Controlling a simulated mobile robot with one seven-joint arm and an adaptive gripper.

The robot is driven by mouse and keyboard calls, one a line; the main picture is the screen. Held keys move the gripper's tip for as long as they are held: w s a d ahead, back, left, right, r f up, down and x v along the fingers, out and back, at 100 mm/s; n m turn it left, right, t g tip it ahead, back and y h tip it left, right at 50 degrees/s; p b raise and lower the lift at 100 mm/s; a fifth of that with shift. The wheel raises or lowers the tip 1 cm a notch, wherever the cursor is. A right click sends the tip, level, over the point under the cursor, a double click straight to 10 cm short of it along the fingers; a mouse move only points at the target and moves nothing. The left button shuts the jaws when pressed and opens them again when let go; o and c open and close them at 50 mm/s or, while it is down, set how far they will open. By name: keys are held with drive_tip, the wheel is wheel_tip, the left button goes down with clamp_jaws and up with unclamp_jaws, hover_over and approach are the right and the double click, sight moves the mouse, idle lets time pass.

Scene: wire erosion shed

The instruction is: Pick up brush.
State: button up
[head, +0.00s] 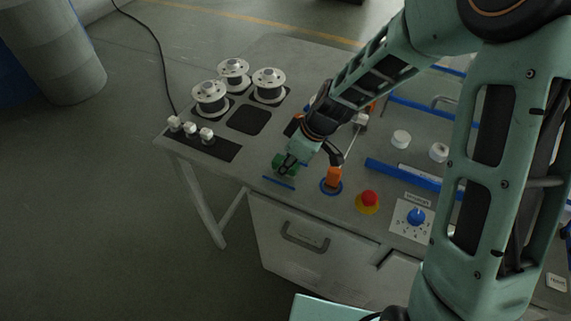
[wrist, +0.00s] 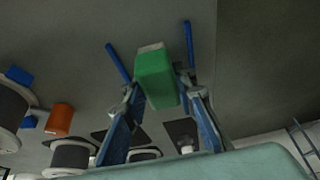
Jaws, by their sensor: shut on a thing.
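The brush (head: 290,169) shows as a small green block at the front left part of the workbench, partly covered by my gripper (head: 287,163). In the wrist view the brush (wrist: 155,78) is a green block with a pale grey end, between the two fingers of my gripper (wrist: 160,88). The fingers touch it on both sides, so my gripper is shut on it. Blue strips on the bench lie on either side of it. I cannot tell whether it touches the bench top.
Three wire spools (head: 210,98) and small white blocks (head: 190,128) stand to the left. An orange piece (head: 333,177) on a blue ring, a red button (head: 369,199) and a blue dial (head: 416,216) lie to the right. A blue rail (head: 400,176) runs behind them.

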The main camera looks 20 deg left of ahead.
sight(282, 160)
drive_tip(key=shift+r, duration=0.55)
wheel_tip(282, 160, up, 3)
drive_tip(key=shift+f+p, duration=0.15)
drive_tip(key=shift+p, duration=0.65)
drive_tip(key=s+d+r+p, duration=0.2)
drive_tip(key=s+d+r, duration=0.5)
drive_tip(key=s, duration=0.5)
drive_tip(key=shift+a+p+v, duration=0.25)
drive_tip(key=shift+p+v, duration=0.1)
drive_tip(key=shift+v, duration=0.8)
drive_tip(key=shift+w+r, duration=0.1)
drive_tip(key=shift+w, duration=0.05)
